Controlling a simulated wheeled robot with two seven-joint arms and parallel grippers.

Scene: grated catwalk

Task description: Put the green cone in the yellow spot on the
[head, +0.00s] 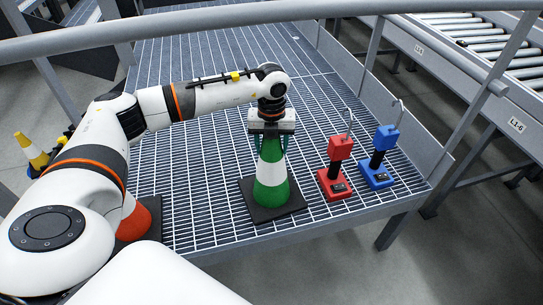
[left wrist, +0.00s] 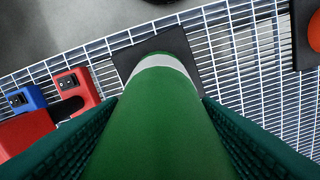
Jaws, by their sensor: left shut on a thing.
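A green cone (head: 271,190) with a white band and a black square base stands upright on the grating near its front edge. My left gripper (head: 270,137) is shut on the top of the cone from above. In the left wrist view the cone (left wrist: 160,120) fills the space between my two dark green fingers. Its black base (left wrist: 135,65) looks flat on the grating. An orange and white cone (head: 134,218) stands at the left, partly hidden by my left arm. A yellow and white cone (head: 32,150) shows at the far left. My right gripper is not in view.
A red device (head: 334,183) and a blue device (head: 377,172) with hooks stand right of the green cone on the grated catwalk (head: 215,60). A grey railing (head: 230,17) crosses above. Roller conveyors (head: 480,40) lie beyond at right. The grating behind the cone is clear.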

